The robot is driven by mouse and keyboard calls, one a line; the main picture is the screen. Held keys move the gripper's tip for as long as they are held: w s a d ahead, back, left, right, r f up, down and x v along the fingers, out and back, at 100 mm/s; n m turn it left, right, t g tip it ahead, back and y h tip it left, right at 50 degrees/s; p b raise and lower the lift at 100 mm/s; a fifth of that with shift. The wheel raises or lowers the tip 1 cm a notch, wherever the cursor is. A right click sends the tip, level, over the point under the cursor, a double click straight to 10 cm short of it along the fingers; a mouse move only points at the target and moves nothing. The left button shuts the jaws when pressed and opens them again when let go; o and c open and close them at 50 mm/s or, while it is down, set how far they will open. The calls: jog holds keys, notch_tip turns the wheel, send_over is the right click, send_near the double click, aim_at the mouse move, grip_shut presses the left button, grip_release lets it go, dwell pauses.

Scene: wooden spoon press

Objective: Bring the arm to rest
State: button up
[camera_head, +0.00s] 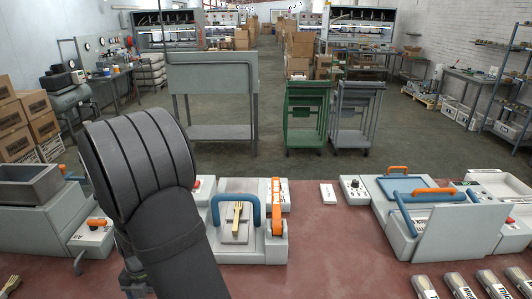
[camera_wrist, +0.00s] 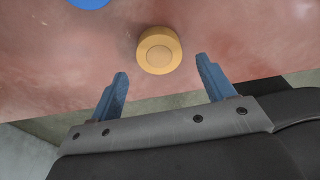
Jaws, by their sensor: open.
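My gripper (camera_wrist: 161,66) is open in the wrist view, its two blue fingers spread apart with nothing between their tips that they touch. A round tan-yellow disc or knob (camera_wrist: 159,50) shows beyond the fingertips, over the reddish table; its distance is hard to tell. In the head view my dark arm fills the left front and hides most of the gripper. A pale wooden fork-like piece (camera_head: 238,213) lies on the grey press (camera_head: 270,252), framed by the press's blue handle (camera_head: 215,212).
The reddish table (camera_head: 330,270) has bare room right of the press. A second grey machine (camera_head: 452,232) with blue and orange handles stands at the right. Several labelled packs (camera_head: 460,286) lie at the front right. A grey bin (camera_head: 28,184) is at the left. A blue object (camera_wrist: 88,3) edges the wrist view.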

jog(key=w+d+r, duration=0.3)
jog(key=d+r, duration=0.5)
jog(key=d, duration=0.3)
jog(key=w+a+r+m, duration=0.1)
jog(key=w+r+m, duration=0.1)
jog(key=w+m, duration=0.4)
jog(key=w+a+r+m+t+y, duration=0.1)
jog(key=w+a+r+m, duration=0.1)
jog(key=w+m, duration=0.4)
jog(key=w+a+r+m, duration=0.2)
jog(key=w+m, duration=0.4)
jog(key=w, duration=0.5)
jog(key=shift+w+r, duration=0.3)
jog(key=shift+r, duration=0.5)
